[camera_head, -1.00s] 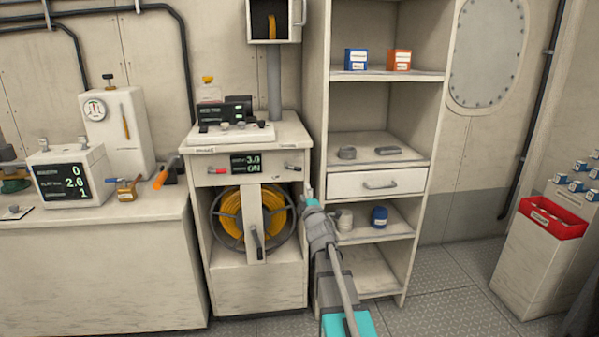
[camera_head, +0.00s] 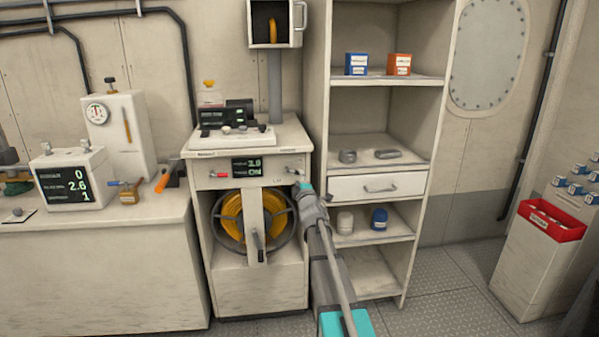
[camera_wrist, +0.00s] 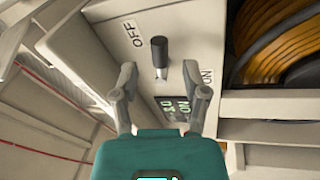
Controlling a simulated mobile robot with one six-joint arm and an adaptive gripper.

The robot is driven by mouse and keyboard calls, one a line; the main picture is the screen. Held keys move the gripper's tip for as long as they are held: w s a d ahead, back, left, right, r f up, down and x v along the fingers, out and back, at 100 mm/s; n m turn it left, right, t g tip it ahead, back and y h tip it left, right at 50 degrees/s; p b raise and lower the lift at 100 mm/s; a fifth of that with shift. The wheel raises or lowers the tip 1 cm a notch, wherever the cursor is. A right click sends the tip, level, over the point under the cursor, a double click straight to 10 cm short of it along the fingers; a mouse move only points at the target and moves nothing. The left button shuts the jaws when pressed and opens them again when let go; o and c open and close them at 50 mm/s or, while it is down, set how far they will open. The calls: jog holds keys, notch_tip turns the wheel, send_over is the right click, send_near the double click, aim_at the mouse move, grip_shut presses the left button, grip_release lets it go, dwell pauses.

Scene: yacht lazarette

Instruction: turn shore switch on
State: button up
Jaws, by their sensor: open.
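A small lever switch (camera_wrist: 159,52) with a dark grip stands on the pale cabinet front in the wrist view, between the printed OFF label (camera_wrist: 133,33) and ON label (camera_wrist: 207,77). I cannot tell its exact setting. In the head view it appears as the right-hand lever (camera_head: 294,170), beside the dark display (camera_head: 247,167). My gripper (camera_wrist: 160,76) is open, with one finger on either side of the lever's lower part in the picture; contact is unclear. In the head view my gripper (camera_head: 304,187) is just below and right of the lever.
A red-tipped lever (camera_head: 217,174) sits left of the display. A yellow hose reel (camera_head: 232,216) with a vertical handle fills the cabinet below. A shelf unit (camera_head: 433,150) with a drawer (camera_head: 400,186) stands close on the right. Open floor (camera_head: 450,270) lies further right.

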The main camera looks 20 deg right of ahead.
aim_at(295, 171)
jog(key=shift+p+x, duration=0.3)
jog(key=shift+x, duration=1.6)
jog(key=shift+c, duration=0.3)
grip_shut()
jog(key=shift+d, duration=0.15)
